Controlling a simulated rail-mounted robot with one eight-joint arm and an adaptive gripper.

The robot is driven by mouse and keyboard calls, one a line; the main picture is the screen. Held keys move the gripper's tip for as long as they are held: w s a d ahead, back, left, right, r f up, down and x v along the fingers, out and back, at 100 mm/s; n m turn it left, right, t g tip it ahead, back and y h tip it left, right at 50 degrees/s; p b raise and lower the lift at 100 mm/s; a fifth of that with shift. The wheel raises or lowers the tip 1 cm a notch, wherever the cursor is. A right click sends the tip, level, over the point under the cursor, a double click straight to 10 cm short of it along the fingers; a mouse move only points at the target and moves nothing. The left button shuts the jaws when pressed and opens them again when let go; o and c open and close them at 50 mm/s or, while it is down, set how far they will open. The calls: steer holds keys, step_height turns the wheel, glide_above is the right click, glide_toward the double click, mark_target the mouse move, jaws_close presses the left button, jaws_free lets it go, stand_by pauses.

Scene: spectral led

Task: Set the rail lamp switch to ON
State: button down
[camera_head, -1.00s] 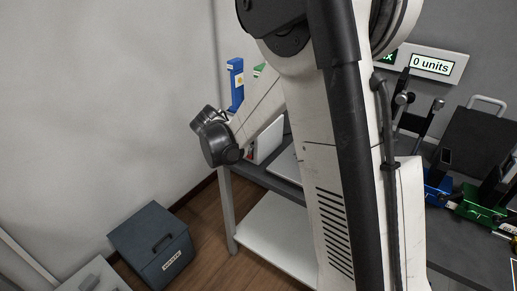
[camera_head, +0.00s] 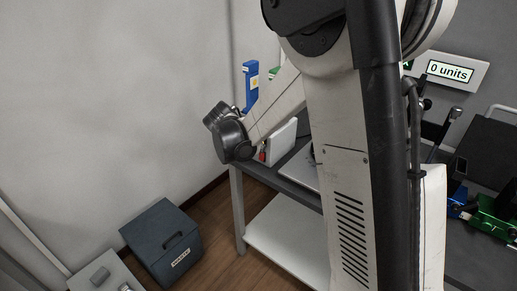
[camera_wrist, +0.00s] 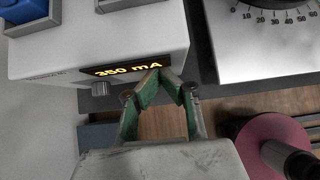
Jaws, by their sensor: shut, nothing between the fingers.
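In the wrist view my gripper (camera_wrist: 161,78) has green-sided fingers whose tips meet, with nothing between them. The tips are at the front lower edge of a white instrument box (camera_wrist: 60,55) with a lit display (camera_wrist: 124,67) reading 350 mA. I cannot tell whether they touch it. A small grey knob (camera_wrist: 101,89) sits left of the fingers. No switch that I can clearly name as the rail lamp switch shows. In the head view my own arm fills the middle, and the gripper cannot be seen.
In the wrist view a dial plate (camera_wrist: 265,50) lies at upper right and a pink disc (camera_wrist: 268,150) at lower right. In the head view a dark waste box (camera_head: 162,243) stands on the floor beside the bench (camera_head: 239,205). Green hardware (camera_head: 490,222) stands on the right.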

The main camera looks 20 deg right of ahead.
steer(key=a+f+p+v, duration=0.1)
steer(key=v, duration=1.2)
steer(key=shift+s, duration=0.25)
steer(key=shift+f, duration=0.1)
steer(key=s+r+m+t+y, duration=0.1)
steer(key=s+r+m+y, duration=0.1)
steer(key=s+m, duration=1)
steer(key=s+a+r+m+t+y, duration=0.1)
steer(key=s+m+y, duration=0.4)
steer(key=s+m, duration=0.6)
steer(key=s+r+t, duration=0.1)
steer(key=s, duration=0.2)
steer(key=shift+m, duration=0.4)
